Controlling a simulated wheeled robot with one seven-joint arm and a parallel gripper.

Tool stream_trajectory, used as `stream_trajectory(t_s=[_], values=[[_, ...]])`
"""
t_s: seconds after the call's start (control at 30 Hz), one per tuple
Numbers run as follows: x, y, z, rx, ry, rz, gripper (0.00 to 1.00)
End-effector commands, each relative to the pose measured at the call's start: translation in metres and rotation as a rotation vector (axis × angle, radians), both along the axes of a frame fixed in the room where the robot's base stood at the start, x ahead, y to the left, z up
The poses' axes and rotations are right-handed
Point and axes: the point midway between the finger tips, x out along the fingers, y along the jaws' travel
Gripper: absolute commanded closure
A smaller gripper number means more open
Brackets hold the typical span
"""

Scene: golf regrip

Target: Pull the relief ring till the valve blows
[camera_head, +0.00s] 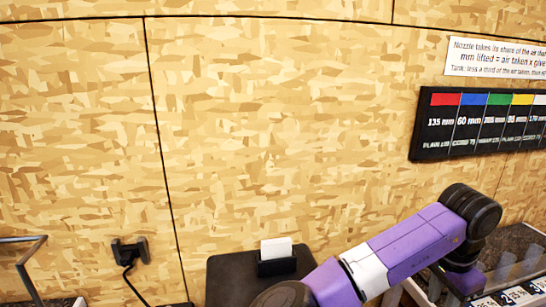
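No relief ring or valve can be made out in the head view. My purple and white arm reaches in from the bottom centre toward the right. Its dark-capped joint is near the right side, and a purple link bends down behind it. My gripper is not visible; the arm's lower end runs toward the bottom right.
A chipboard wall (260,120) fills the back. A black board with coloured tabs (480,128) and a white notice (497,58) hang at right. A dark panel (228,283) with a white card (276,248) stands bottom centre. A black plug (130,250) and metal rail (27,268) are at left.

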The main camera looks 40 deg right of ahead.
Motion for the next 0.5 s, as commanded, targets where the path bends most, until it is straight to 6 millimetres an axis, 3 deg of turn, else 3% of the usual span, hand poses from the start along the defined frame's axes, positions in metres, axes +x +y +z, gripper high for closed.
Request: stream_trajectory(t_s=[0.27,0.37,0.5], values=[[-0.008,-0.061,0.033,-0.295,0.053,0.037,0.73],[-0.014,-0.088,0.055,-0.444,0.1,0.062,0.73],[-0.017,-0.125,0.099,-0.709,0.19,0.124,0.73]])
